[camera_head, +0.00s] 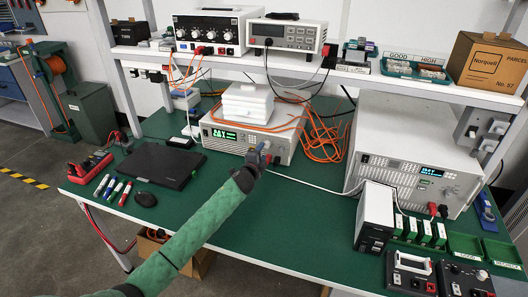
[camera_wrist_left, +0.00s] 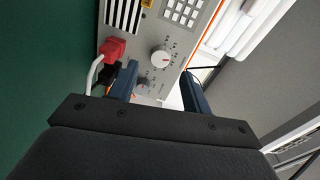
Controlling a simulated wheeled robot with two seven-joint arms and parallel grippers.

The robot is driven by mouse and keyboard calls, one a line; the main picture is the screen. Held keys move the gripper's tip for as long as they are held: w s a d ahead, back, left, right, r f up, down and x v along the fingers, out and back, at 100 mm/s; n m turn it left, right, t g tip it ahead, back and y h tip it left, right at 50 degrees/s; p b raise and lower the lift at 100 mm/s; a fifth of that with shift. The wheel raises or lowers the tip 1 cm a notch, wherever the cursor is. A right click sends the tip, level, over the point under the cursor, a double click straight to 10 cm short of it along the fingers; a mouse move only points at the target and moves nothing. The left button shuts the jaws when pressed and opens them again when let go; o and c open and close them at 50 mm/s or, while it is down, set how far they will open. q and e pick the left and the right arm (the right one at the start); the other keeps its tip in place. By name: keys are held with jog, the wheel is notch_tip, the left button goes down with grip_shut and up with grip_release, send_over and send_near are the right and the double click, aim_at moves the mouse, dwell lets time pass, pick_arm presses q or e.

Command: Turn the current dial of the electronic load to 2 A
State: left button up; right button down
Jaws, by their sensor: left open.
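The electronic load appears to be the light grey bench unit (camera_head: 228,143) with a lit green display, on the green bench. In the left wrist view its front panel (camera_wrist_left: 188,36) appears turned on its side. The dial labels are too small to read. My left gripper (camera_head: 264,153) is in front of the unit's right end; in the wrist view its blue fingers (camera_wrist_left: 162,80) are open with nothing gripped. My right gripper is out of view.
White boxes (camera_head: 247,104) sit on the unit. Orange cables (camera_head: 322,140) lie to its right; red plugs (camera_wrist_left: 112,48) show in the wrist view. A larger instrument (camera_head: 405,150) stands right, a laptop (camera_head: 162,164) left. The front middle bench is clear.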

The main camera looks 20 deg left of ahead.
pick_arm(q)
jog(key=shift+s+a+r, duration=0.1)
jog(key=shift+s, duration=1.55)
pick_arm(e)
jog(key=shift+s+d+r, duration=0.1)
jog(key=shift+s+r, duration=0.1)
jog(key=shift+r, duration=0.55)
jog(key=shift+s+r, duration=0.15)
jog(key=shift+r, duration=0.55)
